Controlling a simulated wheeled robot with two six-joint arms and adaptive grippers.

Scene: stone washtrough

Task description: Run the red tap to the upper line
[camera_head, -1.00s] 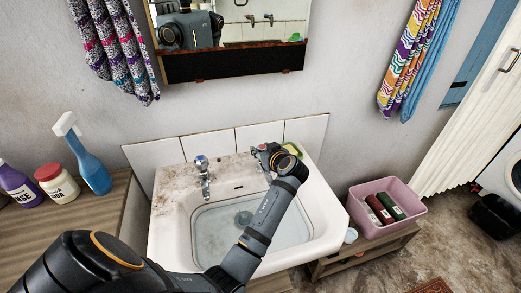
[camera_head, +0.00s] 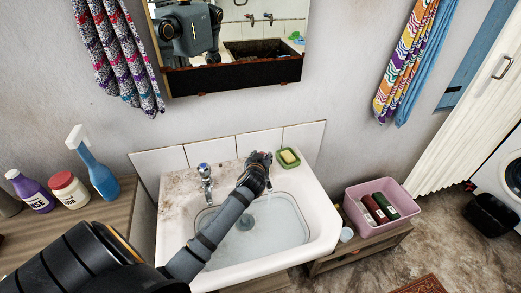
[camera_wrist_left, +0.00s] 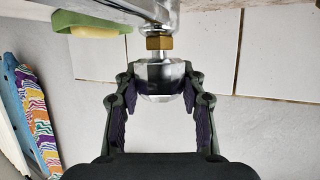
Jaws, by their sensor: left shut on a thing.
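The white washbasin (camera_head: 322,228) stands against the wall with water (camera_head: 262,232) in its bowl. The right-hand tap is mostly hidden behind my left gripper (camera_head: 258,166) in the head view. In the left wrist view my left gripper (camera_wrist_left: 159,92) is shut around the tap's chrome knob (camera_wrist_left: 160,84), with a finger on each side. No red mark shows on it. A thin stream of water (camera_head: 269,200) falls below this tap. The left-hand tap (camera_head: 205,180) has a blue top. I cannot make out the upper line clearly. My right gripper is out of view.
A green soap dish (camera_head: 288,158) with yellow soap sits at the basin's back right corner. A pink basket (camera_head: 382,206) with bottles stands on a low wooden shelf to the right. Several bottles, including a blue spray bottle (camera_head: 103,181), stand on the left counter.

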